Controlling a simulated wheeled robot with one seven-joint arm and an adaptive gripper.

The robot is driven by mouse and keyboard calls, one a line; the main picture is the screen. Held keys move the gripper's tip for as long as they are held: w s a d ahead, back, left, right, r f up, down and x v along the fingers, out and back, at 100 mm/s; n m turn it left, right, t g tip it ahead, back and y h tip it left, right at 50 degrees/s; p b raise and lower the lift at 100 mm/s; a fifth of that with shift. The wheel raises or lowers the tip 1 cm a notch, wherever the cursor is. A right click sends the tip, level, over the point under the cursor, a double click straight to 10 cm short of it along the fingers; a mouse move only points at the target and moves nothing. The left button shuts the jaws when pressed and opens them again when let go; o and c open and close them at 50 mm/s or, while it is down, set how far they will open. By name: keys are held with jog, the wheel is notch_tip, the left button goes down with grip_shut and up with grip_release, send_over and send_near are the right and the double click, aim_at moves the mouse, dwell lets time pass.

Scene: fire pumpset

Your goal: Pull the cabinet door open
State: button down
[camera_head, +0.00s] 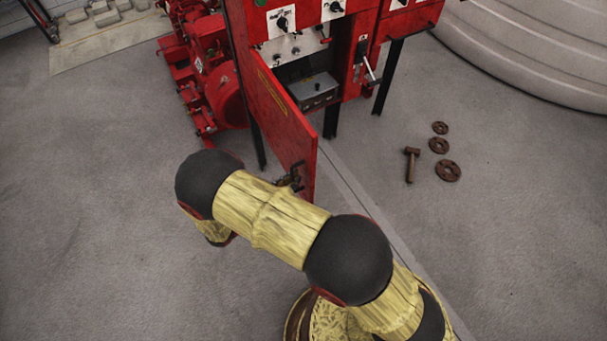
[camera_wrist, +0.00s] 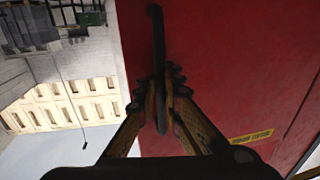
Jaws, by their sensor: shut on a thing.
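The red cabinet door (camera_head: 278,118) stands swung out from the red cabinet (camera_head: 350,45), which shows a grey box inside its opening. In the wrist view the door (camera_wrist: 225,60) fills the right side, with a dark bar handle (camera_wrist: 156,30) running along its face near its edge. My gripper (camera_wrist: 162,88) is shut on the handle, one finger on each side of it. In the head view the gripper is mostly hidden behind my arm; dark parts show at the door's lower outer corner.
A red pump (camera_head: 215,85) stands left of the cabinet. A hammer (camera_head: 411,163) and several rusty discs (camera_head: 447,170) lie on the floor to the right. A large pale ribbed tank (camera_head: 530,45) is at upper right. The floor left of the door is clear.

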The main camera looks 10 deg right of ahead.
jog(key=shift+a, duration=0.5)
jog(key=c, duration=2)
grip_release()
jog(key=shift+s, duration=0.1)
jog(key=v, duration=1.2)
